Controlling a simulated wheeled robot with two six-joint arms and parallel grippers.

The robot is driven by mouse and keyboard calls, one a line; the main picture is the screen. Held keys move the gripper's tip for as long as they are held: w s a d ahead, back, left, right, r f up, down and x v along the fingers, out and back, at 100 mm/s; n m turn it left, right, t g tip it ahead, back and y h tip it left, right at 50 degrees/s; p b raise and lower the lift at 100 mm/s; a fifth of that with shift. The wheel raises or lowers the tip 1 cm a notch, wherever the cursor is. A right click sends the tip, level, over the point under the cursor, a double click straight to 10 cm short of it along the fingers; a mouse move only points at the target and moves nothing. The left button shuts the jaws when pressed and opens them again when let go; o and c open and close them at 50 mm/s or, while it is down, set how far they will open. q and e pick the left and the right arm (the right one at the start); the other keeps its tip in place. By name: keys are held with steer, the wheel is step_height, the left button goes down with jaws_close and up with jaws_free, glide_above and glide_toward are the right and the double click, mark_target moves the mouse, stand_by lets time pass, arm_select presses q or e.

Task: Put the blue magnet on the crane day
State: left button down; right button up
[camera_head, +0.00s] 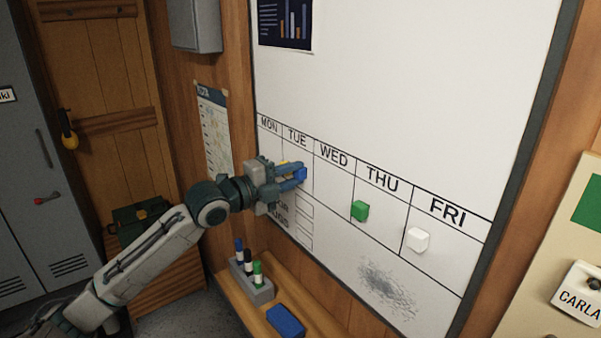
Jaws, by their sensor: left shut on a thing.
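My left gripper (296,178) is shut on the blue magnet (302,173), a small block at its fingertips. It is in front of the whiteboard (420,110), near the TUE–WED line of the week grid. I cannot tell whether the magnet touches the board. A yellow thing (284,164), likely a magnet, shows partly behind the gripper under TUE. A green magnet (360,211) is in the THU column and a white magnet (418,240) in the FRI column. My arm hides part of the MON and TUE columns. No crane marking is legible. My right gripper is out of view.
Below the board, a wooden ledge (248,312) bears a grey holder (257,290) with several markers and a blue eraser (286,320). A rota poster (214,130) hangs left of the board. A beige board with a CARLA tag (580,294) is at the right.

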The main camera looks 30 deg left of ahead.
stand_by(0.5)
arm_select(q)
steer(key=c, duration=1.1)
jaws_free()
